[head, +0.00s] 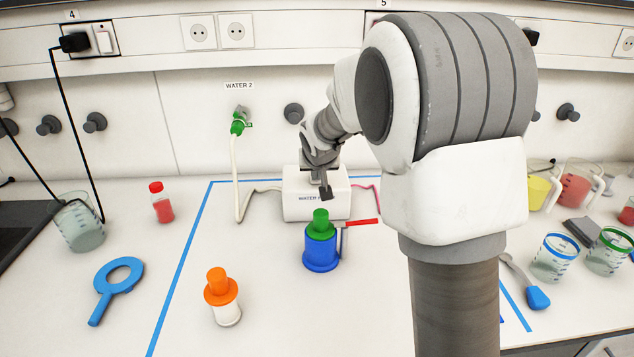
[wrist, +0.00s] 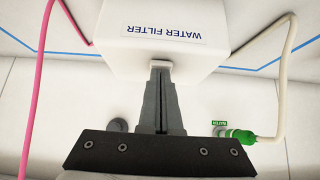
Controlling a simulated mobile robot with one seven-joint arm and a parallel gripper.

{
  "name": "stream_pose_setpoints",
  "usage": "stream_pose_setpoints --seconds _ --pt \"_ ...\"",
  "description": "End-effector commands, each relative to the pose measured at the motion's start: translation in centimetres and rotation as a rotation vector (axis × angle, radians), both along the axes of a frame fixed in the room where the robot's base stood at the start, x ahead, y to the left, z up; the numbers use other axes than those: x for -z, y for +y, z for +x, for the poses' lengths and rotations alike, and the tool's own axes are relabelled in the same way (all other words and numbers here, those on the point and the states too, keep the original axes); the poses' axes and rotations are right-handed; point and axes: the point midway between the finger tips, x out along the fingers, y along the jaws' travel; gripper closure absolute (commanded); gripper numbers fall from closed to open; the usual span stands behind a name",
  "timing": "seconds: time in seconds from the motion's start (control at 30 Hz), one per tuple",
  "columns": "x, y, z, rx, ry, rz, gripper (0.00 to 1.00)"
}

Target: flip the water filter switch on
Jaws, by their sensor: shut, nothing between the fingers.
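The white water filter box (head: 300,207) stands at the back of the bench, with its label facing front. In the wrist view the box (wrist: 185,55) fills the top middle, its WATER FILTER label upside down. My gripper (head: 326,192) is shut and empty, its fingers pointing down at the top of the box. In the wrist view the closed fingertips of my gripper (wrist: 161,68) meet the edge of the box; whether they touch cannot be told.
A white hose runs from the green WATER 2 tap (head: 238,122) to the box, and a pink hose (head: 368,190) leaves its right side. A blue and green bottle (head: 321,252) with a red-handled piece stands in front. An orange-capped bottle (head: 222,300) stands front left.

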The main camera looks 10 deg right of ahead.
Motion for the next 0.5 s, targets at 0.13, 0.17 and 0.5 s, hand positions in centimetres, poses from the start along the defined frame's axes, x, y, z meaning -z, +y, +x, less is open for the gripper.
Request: stream_pose_setpoints --seconds 0.13,0.17,0.5 --pt "0.0 0.0 0.0 0.0 -0.001 0.0 1.0" --pt "0.0 0.0 0.0 0.0 0.0 0.0 1.0" --pt "-1.1 0.0 0.0 0.0 0.0 0.0 1.0"
